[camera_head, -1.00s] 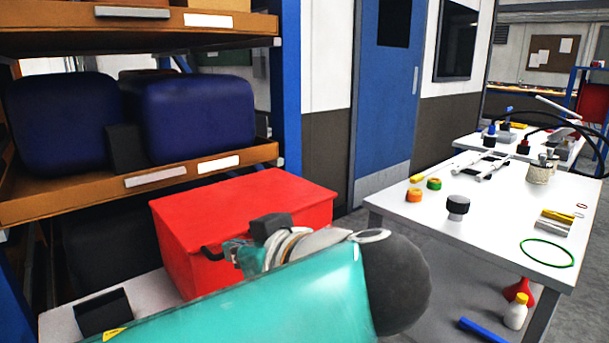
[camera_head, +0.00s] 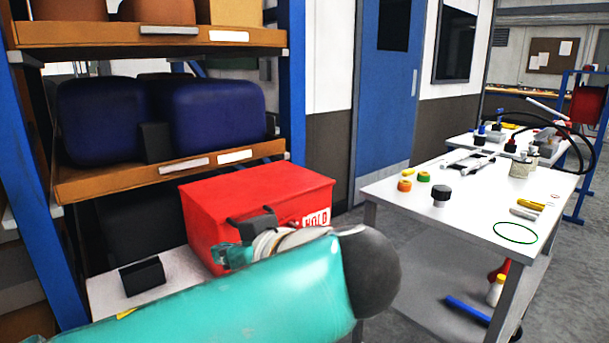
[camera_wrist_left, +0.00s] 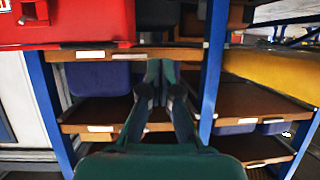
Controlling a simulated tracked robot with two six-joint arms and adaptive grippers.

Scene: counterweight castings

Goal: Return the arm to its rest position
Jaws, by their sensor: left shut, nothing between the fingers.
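My left arm, a teal link with a dark rounded joint, reaches in from the lower left in the head view. My left gripper (camera_head: 232,255) shows partly behind that link, in front of the red box in the picture. In the left wrist view the two fingers of the gripper (camera_wrist_left: 160,70) are together and empty, pointing toward the shelves. My right gripper is not in view.
A red box (camera_head: 265,195) marked HOLD stands on a white surface beside a black block (camera_head: 142,277). A shelf rack (camera_head: 110,187) with dark blue castings (camera_head: 218,112) stands at left. A white table (camera_head: 400,205) with small parts stands at right; grey floor shows between.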

